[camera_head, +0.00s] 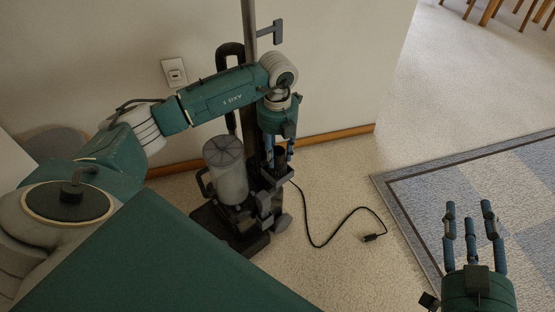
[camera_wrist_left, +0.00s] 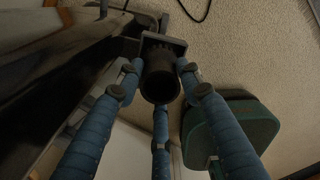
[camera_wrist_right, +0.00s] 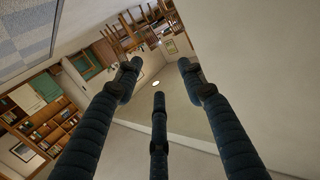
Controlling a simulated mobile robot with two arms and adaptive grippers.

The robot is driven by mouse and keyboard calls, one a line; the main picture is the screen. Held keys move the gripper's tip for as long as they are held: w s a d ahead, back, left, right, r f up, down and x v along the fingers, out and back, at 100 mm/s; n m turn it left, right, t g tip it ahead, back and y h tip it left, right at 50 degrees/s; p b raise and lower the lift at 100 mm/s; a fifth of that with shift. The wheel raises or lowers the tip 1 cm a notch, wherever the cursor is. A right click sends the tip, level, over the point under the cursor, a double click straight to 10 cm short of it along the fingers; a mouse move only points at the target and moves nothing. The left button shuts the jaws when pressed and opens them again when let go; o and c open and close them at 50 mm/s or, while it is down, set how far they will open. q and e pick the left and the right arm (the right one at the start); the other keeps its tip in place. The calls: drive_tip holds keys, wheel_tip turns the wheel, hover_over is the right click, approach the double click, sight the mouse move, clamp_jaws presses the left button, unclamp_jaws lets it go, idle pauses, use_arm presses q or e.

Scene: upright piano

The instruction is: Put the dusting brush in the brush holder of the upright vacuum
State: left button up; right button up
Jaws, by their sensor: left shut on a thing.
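The upright vacuum stands on the carpet by the wall, with a clear grey canister (camera_head: 226,168) and a dark base. My left gripper (camera_head: 278,158) points down at the vacuum's right side. In the left wrist view its fingers (camera_wrist_left: 160,80) are closed around the dark, round dusting brush (camera_wrist_left: 160,83). The brush's far end is at a dark square frame (camera_wrist_left: 176,44), which looks like the brush holder. I cannot tell how deep the brush sits in it. My right gripper (camera_head: 468,207) is empty, its fingers spread, well away to the right.
A black power cord (camera_head: 322,243) curls on the carpet right of the vacuum. A blue-grey rug (camera_head: 430,190) lies further right. The wall with an outlet (camera_head: 174,72) is close behind the vacuum. Wooden chair legs (camera_head: 490,12) show at the top right.

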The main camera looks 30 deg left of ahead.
use_arm(q)
drive_tip(key=shift+f, duration=1.35)
use_arm(e)
drive_tip(key=shift+t+y, duration=0.4)
drive_tip(key=shift+t, duration=0.5)
drive_tip(key=shift+w+a+r, duration=0.1)
drive_tip(key=shift+a+r, duration=0.05)
drive_tip(key=shift+r, duration=0.9)
drive_tip(key=shift+w+a+r, duration=0.1)
drive_tip(key=shift+a+r, duration=0.05)
drive_tip(key=shift+r, duration=0.9)
use_arm(q)
drive_tip(key=shift+b, duration=0.3)
drive_tip(key=o, duration=1.2)
drive_tip(key=shift+f, duration=0.1)
use_arm(e)
drive_tip(key=shift+r, duration=0.15)
